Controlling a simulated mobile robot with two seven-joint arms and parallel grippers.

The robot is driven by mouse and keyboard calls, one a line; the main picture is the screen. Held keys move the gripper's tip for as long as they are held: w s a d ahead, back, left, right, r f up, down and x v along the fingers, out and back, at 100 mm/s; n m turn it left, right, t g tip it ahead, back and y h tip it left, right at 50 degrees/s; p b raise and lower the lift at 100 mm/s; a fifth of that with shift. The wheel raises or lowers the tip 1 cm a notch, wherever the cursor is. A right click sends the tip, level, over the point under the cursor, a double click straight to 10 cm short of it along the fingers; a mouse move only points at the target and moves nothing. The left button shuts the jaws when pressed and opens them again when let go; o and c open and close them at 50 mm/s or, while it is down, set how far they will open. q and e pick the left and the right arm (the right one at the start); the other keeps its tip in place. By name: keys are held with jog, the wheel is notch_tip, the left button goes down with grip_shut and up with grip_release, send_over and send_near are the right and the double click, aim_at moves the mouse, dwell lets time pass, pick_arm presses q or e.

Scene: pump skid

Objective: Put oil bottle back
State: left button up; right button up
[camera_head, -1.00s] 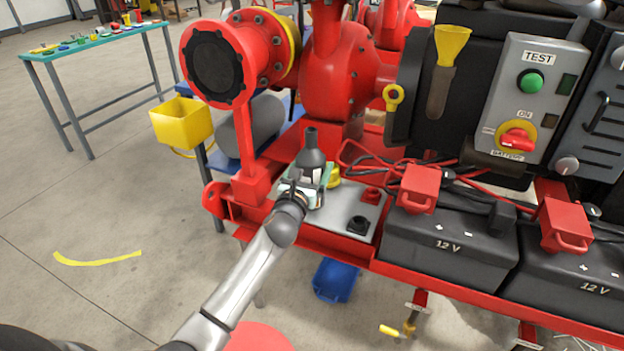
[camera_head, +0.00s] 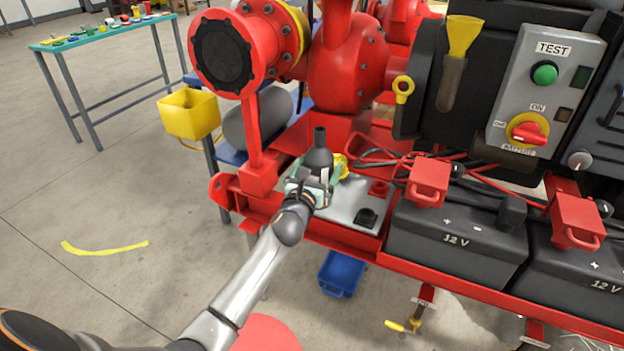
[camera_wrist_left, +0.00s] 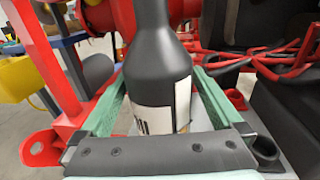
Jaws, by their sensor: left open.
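The oil bottle (camera_head: 318,155) is dark grey with a white label and a narrow neck. It stands upright on the light grey plate (camera_head: 352,200) at the left end of the red skid. My left gripper (camera_head: 312,180) is at the bottle from the front. In the left wrist view the bottle (camera_wrist_left: 160,75) stands between the two green fingers (camera_wrist_left: 160,108), and the jaws are open around it. The bottle's base is partly hidden by my gripper's palm. My right gripper is not in view.
A yellow object (camera_head: 341,166) sits right behind the bottle. A red cap-like part (camera_head: 379,188) and a black one (camera_head: 367,217) are on the plate. Black batteries (camera_head: 455,236) with red clamps stand to the right. The red pump (camera_head: 345,65) rises behind.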

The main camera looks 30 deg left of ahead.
pick_arm(q)
jog(key=s+d+p, duration=0.2)
jog(key=s, duration=0.8)
jog(key=s+d+f+m+g+h, duration=0.1)
jog(key=s+d+f+m+h, duration=0.3)
jog(key=d+m, duration=0.55)
jog(key=s+d+f+m+h, duration=0.2)
jog(key=s+d+m+h, duration=0.35)
jog(key=m, duration=0.95)
jog(key=s+f+m+g+y, duration=0.3)
jog(key=s+f+m+g, duration=0.4)
jog(key=s+f+m, duration=0.7)
jog(key=shift+s+d+m+g, duration=0.3)
jog(key=shift+s+m, duration=0.25)
jog(key=shift+m, duration=0.7)
